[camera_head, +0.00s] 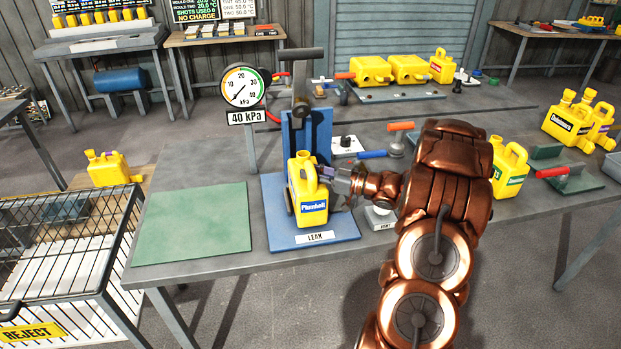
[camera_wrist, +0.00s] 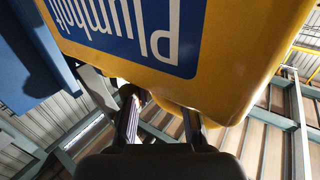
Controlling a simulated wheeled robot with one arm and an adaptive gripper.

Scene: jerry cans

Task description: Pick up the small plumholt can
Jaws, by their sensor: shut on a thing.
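The small yellow plumholt can (camera_head: 309,200) with a blue label stands upright on the blue plate marked LEAK (camera_head: 347,229), in front of the blue column of the gauge rig. My gripper (camera_head: 332,176) reaches it from the right and is shut on its upper part, near the neck and handle. In the wrist view the can's yellow body and Plumholt label (camera_wrist: 125,30) fill the top, and my gripper's two fingers (camera_wrist: 160,118) point up to it. The exact contact of the fingertips is partly hidden.
A pressure gauge (camera_head: 242,86) reading 40 kPa stands behind left. A green mat (camera_head: 194,225) lies left, bare. A wire REJECT cage (camera_head: 130,215) stands at the lower left. Other yellow cans, such as one at the right (camera_head: 508,168), stand around. A red-handled clamp (camera_head: 566,182) lies at right.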

